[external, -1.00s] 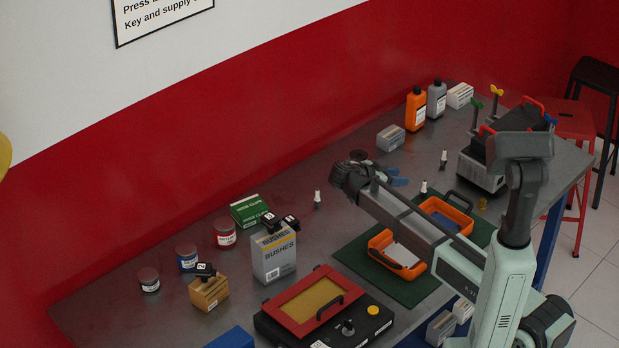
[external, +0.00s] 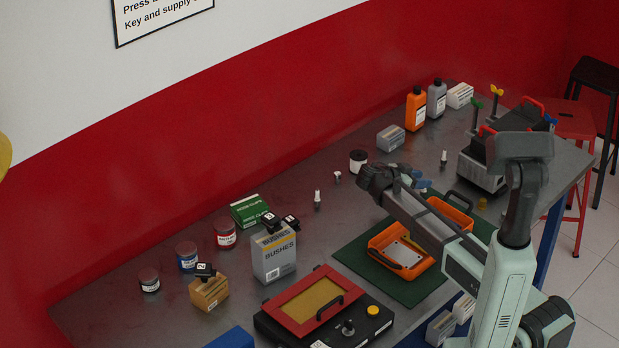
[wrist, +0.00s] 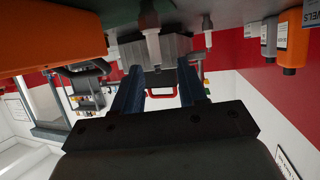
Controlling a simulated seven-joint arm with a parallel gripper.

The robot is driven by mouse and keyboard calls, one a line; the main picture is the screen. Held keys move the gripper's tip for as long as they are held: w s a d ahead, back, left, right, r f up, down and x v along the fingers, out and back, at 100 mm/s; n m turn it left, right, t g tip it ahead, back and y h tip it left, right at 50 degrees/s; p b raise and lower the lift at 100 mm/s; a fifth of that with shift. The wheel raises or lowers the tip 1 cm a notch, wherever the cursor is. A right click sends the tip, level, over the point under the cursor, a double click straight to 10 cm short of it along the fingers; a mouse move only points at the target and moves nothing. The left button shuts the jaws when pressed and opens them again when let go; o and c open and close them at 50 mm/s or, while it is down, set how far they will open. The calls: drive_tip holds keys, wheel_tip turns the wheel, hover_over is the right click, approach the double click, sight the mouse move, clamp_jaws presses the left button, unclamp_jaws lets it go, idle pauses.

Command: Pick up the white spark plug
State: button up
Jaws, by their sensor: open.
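My gripper (external: 424,186) is low over the table beside the orange tray, with its blue fingers open and empty. In the wrist view, which shows the table at the top, the open fingers (wrist: 158,72) point at a white spark plug (wrist: 151,38). The plug stands upright around the gap between the fingertips; I cannot tell whether it is inside the gap or just beyond it. My gripper hides this plug in the external view. A similar plug (external: 443,158) stands farther back and shows in the wrist view (wrist: 207,30). Another (external: 317,199) stands left of my gripper.
The orange tray (external: 377,243) lies on a green mat (external: 350,256) just in front of my gripper. A grey engine trainer (external: 482,172) stands at the right. A dark-lidded jar (external: 358,162) and bottles (external: 415,109) stand behind. A red-framed box (external: 300,318) is at the front.

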drive_tip(key=x, duration=0.4)
drive_tip(key=shift+s+d, duration=0.1)
drive_tip(key=shift+c, duration=0.2)
clamp_jaws()
